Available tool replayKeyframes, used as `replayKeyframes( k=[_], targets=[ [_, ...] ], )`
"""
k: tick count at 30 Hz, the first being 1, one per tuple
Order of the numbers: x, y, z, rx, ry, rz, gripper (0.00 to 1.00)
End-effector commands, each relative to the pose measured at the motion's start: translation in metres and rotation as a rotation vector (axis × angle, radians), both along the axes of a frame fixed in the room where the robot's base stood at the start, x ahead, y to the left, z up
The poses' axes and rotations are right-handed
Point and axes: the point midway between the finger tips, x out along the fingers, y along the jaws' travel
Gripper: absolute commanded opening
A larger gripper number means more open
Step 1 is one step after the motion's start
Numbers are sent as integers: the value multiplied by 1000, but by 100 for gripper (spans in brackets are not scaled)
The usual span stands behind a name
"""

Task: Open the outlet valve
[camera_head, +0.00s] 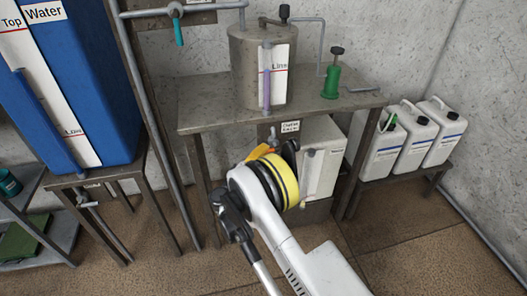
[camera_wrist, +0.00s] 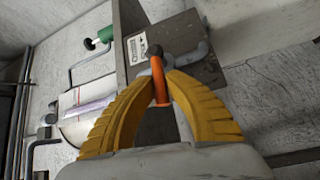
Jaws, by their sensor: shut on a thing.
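The outlet valve has an orange handle (camera_wrist: 161,88) and a grey body with a dark round knob, seen in the wrist view at the edge of the table. In the head view the valve's grey pipe part (camera_head: 273,133) shows under the table front, and the handle is mostly hidden by my gripper. My gripper (camera_wrist: 163,70) has yellow ribbed fingers, shut on the orange handle near their tips. In the head view, my gripper (camera_head: 262,152) sits just below the table edge, largely hidden behind my wrist.
A grey metal tank (camera_head: 248,65) stands on the table (camera_head: 205,105). A green bottle-shaped part (camera_head: 331,84) stands right of it. A white container (camera_head: 325,160) is under the table. White jugs (camera_head: 412,135) stand right. A blue water tank (camera_head: 85,75) stands left. The floor in front is clear.

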Motion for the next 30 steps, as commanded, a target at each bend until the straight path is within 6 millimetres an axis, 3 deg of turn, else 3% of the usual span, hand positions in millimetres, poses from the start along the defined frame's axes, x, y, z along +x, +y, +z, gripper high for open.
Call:
replayKeyframes(
  k=[30],
  targets=[
    [7, -22, 42, 859, 244, -2, 0]
  ],
)
